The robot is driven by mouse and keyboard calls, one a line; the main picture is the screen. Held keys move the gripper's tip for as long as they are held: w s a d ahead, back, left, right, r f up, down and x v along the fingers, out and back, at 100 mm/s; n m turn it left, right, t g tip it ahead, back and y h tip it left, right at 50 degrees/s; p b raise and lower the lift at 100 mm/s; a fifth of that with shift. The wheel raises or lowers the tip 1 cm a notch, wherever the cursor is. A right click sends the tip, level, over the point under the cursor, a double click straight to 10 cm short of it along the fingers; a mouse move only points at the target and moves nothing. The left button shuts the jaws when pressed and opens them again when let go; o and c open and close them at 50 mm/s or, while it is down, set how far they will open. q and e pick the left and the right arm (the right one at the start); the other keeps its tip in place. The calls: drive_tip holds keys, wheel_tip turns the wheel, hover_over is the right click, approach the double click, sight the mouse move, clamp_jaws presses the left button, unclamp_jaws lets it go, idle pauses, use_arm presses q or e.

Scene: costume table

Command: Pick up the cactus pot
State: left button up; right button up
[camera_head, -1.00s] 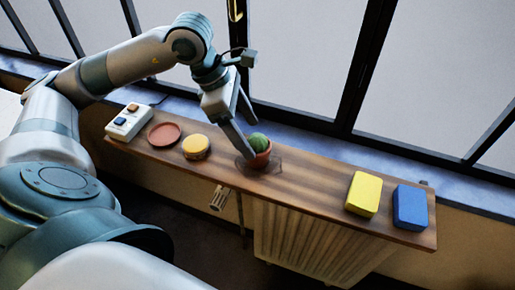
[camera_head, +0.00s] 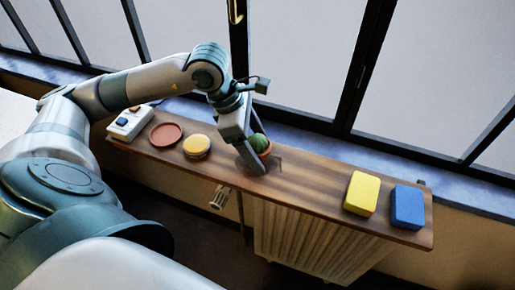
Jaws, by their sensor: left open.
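The cactus pot, a small terracotta pot (camera_head: 267,154) with a round green cactus (camera_head: 259,142), stands upright on the wooden shelf. My left gripper (camera_head: 260,157) reaches down over it from the upper left and is open. The near finger is in front of the pot and hides part of its left side. The other finger is behind the cactus and partly hidden, so I cannot tell whether either finger touches the pot. My right gripper is not in view.
On the wooden shelf (camera_head: 310,185), a yellow round thing (camera_head: 197,146), a reddish dish (camera_head: 166,134) and a white box with buttons (camera_head: 130,122) stand to the left. A yellow block (camera_head: 362,193) and a blue block (camera_head: 407,207) stand to the right. A window runs behind.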

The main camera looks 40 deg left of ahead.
use_arm(q)
drive_tip(key=shift+c, duration=0.4)
drive_tip(key=c, duration=1.2)
drive_tip(key=shift+r, duration=0.1)
